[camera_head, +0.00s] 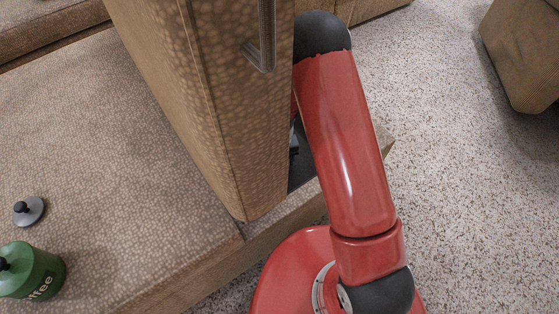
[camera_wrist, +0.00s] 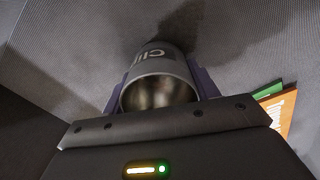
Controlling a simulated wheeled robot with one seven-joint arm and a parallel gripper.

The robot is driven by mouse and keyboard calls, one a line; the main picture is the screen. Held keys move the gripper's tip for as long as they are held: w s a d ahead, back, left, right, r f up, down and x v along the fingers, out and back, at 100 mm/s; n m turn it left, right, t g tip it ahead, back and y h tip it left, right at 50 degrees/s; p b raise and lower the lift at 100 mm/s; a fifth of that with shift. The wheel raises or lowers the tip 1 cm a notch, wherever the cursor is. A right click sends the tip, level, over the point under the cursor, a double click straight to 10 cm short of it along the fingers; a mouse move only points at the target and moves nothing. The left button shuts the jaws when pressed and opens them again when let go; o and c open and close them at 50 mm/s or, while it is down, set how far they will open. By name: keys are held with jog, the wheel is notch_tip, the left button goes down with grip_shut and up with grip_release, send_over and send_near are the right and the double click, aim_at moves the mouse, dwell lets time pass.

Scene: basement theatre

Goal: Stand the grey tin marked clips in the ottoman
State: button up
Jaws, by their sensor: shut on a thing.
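The grey tin marked clips (camera_wrist: 160,80) is between the fingers of my gripper (camera_wrist: 160,92) in the wrist view. Its open mouth faces the camera and it looks empty inside. Part of its lettering shows on the far side. My gripper is shut on the tin. A grey ribbed surface (camera_wrist: 75,50) lies beyond the tin; whether the tin touches it I cannot tell. In the head view the ottoman (camera_head: 285,222) has its patterned lid (camera_head: 215,90) raised, with a handle. The lid and my red arm hide the gripper, the tin and most of the dark inside.
In the wrist view, an orange and white item (camera_wrist: 283,112) and a green item (camera_wrist: 268,90) are at the right. In the head view, a green coffee tin (camera_head: 32,272) and a grey knobbed lid (camera_head: 29,211) are on the patterned seat (camera_head: 95,150). Speckled floor (camera_head: 450,180) is clear at right.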

jog(key=o, duration=1)
notch_tip(320, 180, up, 12)
jog(key=p, duration=0.2)
jog(key=shift+r+p, duration=0.2)
jog(key=shift+p, duration=0.2)
jog(key=s+d+r+m+t, duration=0.15)
jog(key=d+r, duration=0.25)
jog(key=r, duration=0.6)
jog(key=s+d+r+t, duration=0.1)
jog(key=s+d+r, duration=0.25)
jog(key=r, duration=0.55)
jog(key=s+d+r+t, duration=0.1)
jog(key=s+d+r, duration=0.1)
jog(key=s, duration=0.3)
jog(key=s+d+r+t, duration=0.1)
jog(key=s+d+r, duration=0.1)
jog(key=s+r, duration=0.3)
jog(key=s+d+r+m+t, duration=0.1)
jog(key=s+d+r, duration=0.1)
jog(key=s, duration=0.3)
jog(key=shift+s+d+r, duration=0.2)
jog(key=shift+r, duration=0.25)
jog(key=shift+s+d+r, duration=0.15)
jog(key=shift+s+r, duration=0.05)
jog(key=shift+r, duration=0.25)
